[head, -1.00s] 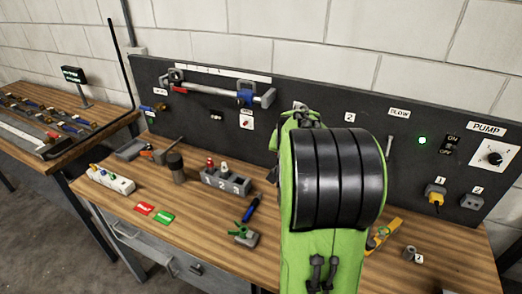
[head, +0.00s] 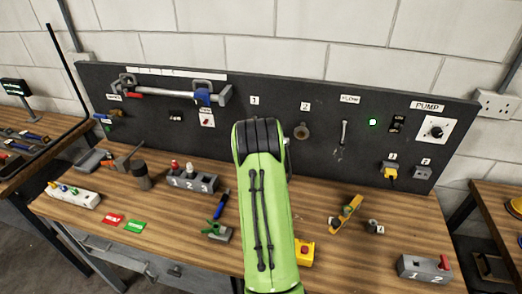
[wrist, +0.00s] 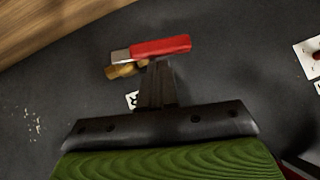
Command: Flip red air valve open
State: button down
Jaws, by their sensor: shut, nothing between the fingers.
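The red air valve (wrist: 160,47) shows in the wrist view. It has a long red handle with a bare metal end at left and a brass body (wrist: 125,70) partly behind it. The handle lies nearly level across the picture. My gripper (wrist: 159,66) is shut and empty, its tips just below the handle, close to the brass body. I cannot tell whether they touch it. In the head view my green arm hides both the valve and the gripper. The arm reaches to the dark board (head: 270,125), below the label 1 (head: 254,100).
A brass ring-shaped fitting (head: 302,132) sits under label 2, right of my arm.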

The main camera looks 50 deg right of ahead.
jog(key=shift+w+f, duration=0.1)
jog(key=shift+f, duration=0.3)
jog(key=shift+a, duration=0.1)
